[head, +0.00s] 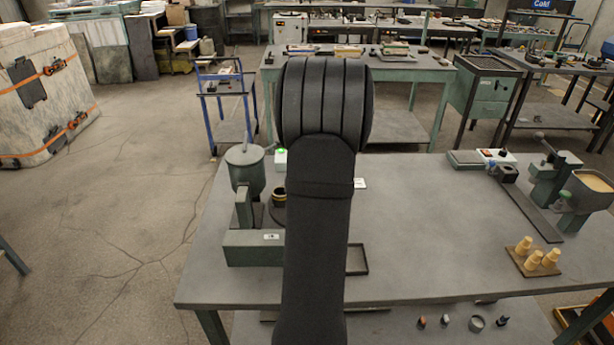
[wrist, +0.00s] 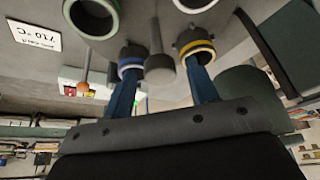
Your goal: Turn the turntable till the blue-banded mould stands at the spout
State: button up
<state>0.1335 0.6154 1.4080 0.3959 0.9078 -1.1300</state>
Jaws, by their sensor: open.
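In the wrist view the blue-banded mould (wrist: 131,62) is a dark cup with a blue ring, at the tip of one finger. A yellow-banded mould (wrist: 195,46) is at the other fingertip. A green-rimmed mould (wrist: 92,16) is at the top edge. My gripper (wrist: 164,70) is open, its blue fingers apart, with a grey post (wrist: 159,68) showing between them. I cannot tell whether the fingers touch anything. In the head view my arm hides most of the turntable; the yellow-banded mould (head: 279,195) shows beside the green pot (head: 246,172). I cannot make out the spout.
The green pot stands over a green block (head: 252,249) at the table's left. A tray (head: 357,260) lies partly behind my arm. Yellow pieces (head: 540,258) and a green hand-lever device (head: 553,180) are at the right. The middle-right of the table (head: 430,220) is clear.

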jog(key=shift+c, duration=0.3)
grip_shut()
jog(key=shift+n, duration=0.7)
jog(key=shift+w+n+g+y, duration=0.1)
jog(key=shift+n+g+y, duration=0.5)
jog(key=shift+n, duration=0.8)
jog(key=shift+w+n+g, duration=0.1)
jog(key=shift+n+g, duration=0.9)
jog(key=shift+n, duration=1.4)
jog(key=shift+w+n+g, duration=0.15)
jog(key=shift+n+g, duration=0.75)
jog(key=shift+n, duration=1.3)
jog(key=shift+n+g+h, duration=0.4)
jog(key=shift+n+g, duration=0.2)
jog(key=shift+n, duration=1.7)
